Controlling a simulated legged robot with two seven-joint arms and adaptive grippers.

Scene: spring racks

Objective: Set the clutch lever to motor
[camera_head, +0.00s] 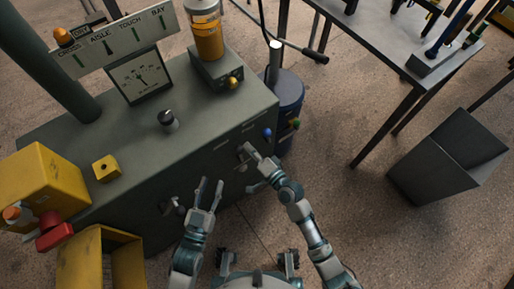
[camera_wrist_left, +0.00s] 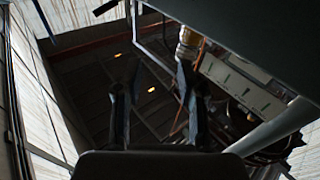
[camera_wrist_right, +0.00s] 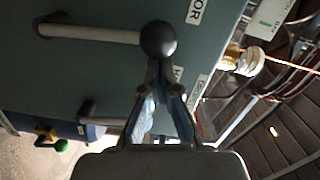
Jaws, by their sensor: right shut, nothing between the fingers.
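The clutch lever shows in the right wrist view as a pale rod (camera_wrist_right: 95,34) ending in a black ball knob (camera_wrist_right: 158,40), on the grey-green cabinet face. A label ending in "OR" (camera_wrist_right: 195,10) lies above and right of the knob; other labels lie below it, partly hidden by my fingers. My right gripper (camera_wrist_right: 162,70) is shut and empty, its tips at the knob's lower edge; I cannot tell whether they touch. In the head view the right gripper (camera_head: 246,152) is at the cabinet (camera_head: 120,150) front. My left gripper (camera_head: 208,184) is open and empty, left of it.
A second handle (camera_wrist_right: 88,108) is on the cabinet face. A yellow box (camera_head: 45,180) with a red part stands at the left. A blue drum (camera_head: 285,100) stands beyond the cabinet's right end. A dark bin (camera_head: 450,160) and bench stand right. Floor between is clear.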

